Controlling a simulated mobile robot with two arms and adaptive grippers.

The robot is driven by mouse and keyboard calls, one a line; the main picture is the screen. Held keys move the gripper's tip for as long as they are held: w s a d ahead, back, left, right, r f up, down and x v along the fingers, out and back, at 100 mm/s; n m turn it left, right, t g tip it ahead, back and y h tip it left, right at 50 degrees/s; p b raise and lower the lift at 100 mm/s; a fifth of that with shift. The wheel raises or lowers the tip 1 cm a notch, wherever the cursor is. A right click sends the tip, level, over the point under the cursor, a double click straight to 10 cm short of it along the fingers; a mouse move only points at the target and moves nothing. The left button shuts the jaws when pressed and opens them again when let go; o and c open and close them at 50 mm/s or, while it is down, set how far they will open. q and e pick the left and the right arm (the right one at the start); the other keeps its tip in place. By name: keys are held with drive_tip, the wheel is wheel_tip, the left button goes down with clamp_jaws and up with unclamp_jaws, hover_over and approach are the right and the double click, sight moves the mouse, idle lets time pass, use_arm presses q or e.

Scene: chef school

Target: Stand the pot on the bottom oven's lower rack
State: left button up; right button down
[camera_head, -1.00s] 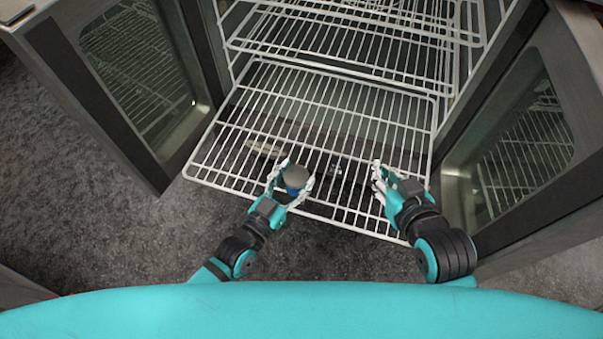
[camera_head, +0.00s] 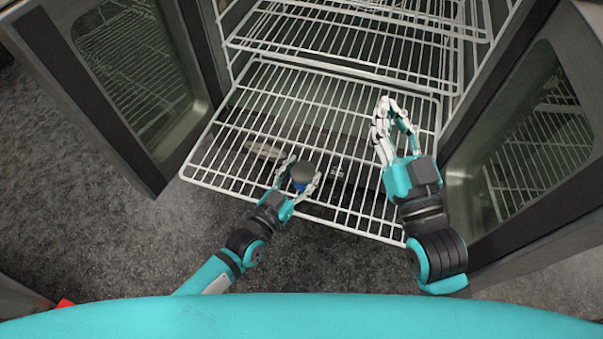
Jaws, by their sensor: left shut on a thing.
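The pot (camera_head: 302,173) is small in view, with a round dark grey top and a blue side. My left gripper (camera_head: 301,172) is shut on it, one finger on each side. The pot is over the front part of the pulled-out lower rack (camera_head: 225,148), a white wire shelf; I cannot tell if it touches the wires. My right gripper (camera_head: 390,108) is empty, raised over the right part of the rack. Its fingers look apart, seen at a slant.
Another wire rack (camera_head: 350,45) is above and behind the lower one. Glass oven doors stand open at left (camera_head: 130,75) and right (camera_head: 530,140). Grey floor shows through the wires. The back of the lower rack is bare.

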drive_tip(key=shift+r, duration=0.1)
use_arm(q)
drive_tip(key=shift+f, duration=0.15)
drive_tip(key=o, duration=1.2)
drive_tip(key=shift+o, duration=0.2)
use_arm(e)
drive_tip(key=shift+s+r+t, duration=0.1)
drive_tip(key=shift+r+t, duration=0.15)
drive_tip(key=shift+t, duration=0.05)
